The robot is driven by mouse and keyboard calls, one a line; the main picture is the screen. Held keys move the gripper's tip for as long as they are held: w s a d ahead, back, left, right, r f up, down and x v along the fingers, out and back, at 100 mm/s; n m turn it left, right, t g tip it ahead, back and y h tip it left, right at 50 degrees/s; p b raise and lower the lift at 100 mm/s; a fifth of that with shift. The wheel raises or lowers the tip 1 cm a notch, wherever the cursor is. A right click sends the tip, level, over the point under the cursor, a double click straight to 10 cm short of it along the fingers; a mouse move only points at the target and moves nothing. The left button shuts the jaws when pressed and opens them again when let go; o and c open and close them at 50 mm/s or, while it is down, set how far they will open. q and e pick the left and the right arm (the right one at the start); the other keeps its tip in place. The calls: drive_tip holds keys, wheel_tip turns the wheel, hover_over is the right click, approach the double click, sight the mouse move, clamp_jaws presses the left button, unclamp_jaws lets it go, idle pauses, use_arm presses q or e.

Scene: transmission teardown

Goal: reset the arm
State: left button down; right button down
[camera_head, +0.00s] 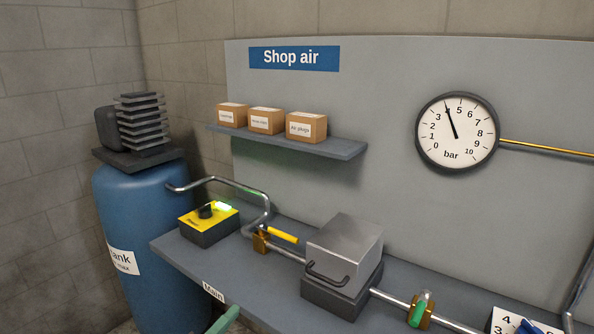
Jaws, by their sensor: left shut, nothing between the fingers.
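My left gripper (227,319) shows only as a narrow green tip at the bottom edge, just right of the "Main" label (213,291) on the bench's front edge. It looks shut and empty. The rest of the left arm is below the frame. My right gripper is not in view.
The bench (172,247) carries a yellow-topped switch box (208,222) with a lit green lamp, a yellow-handled valve (262,240), a metal box (344,250) and a green-handled valve (419,311). A blue tank (140,220) stands left. The gauge (457,132) reads about 4 bar.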

use_arm(q)
drive_tip(key=s+a+f+m+g+y+p, duration=0.1)
drive_tip(key=s+a+f+m+g+y, duration=0.1)
drive_tip(key=s+f+m, duration=0.4)
drive_tip(key=s+a+f+m+g+y+p, duration=0.1)
drive_tip(key=s+f+m+g+y, duration=0.2)
drive_tip(key=s+f, duration=1.4)
drive_tip(key=s+m+g, duration=0.1)
drive_tip(key=m, duration=0.2)
drive_tip(key=shift+s+a+m, duration=0.3)
drive_tip(key=shift+a, duration=0.05)
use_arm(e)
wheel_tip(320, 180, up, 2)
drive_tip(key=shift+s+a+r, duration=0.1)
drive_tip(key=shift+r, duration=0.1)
